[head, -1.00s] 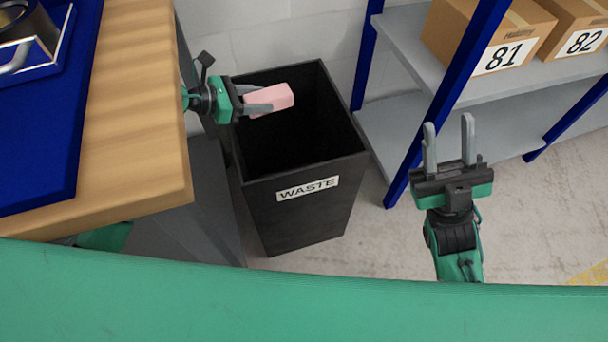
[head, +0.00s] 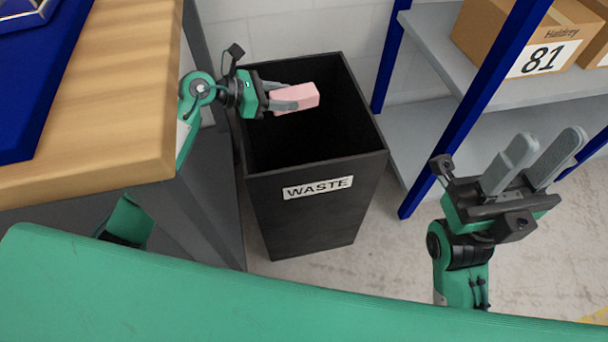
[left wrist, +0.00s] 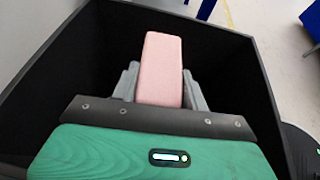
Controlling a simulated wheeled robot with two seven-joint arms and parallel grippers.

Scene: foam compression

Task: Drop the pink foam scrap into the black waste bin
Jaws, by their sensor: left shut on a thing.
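The pink foam scrap (head: 297,97) is a small block held in my left gripper (head: 284,98), which is shut on it. It hangs over the open top of the black waste bin (head: 318,220), which has a "WASTE" label on its front. In the left wrist view the pink foam scrap (left wrist: 161,68) sits between the grey fingers (left wrist: 160,85), with the dark walls of the bin (left wrist: 75,60) around it. My right gripper (head: 533,160) is empty, its two fingers apart, to the right of the bin.
A shelf unit with blue posts (head: 475,105) and grey boards stands at the right, holding a cardboard box (head: 520,35) marked 81. Bare floor (head: 390,255) lies between bin and right arm.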

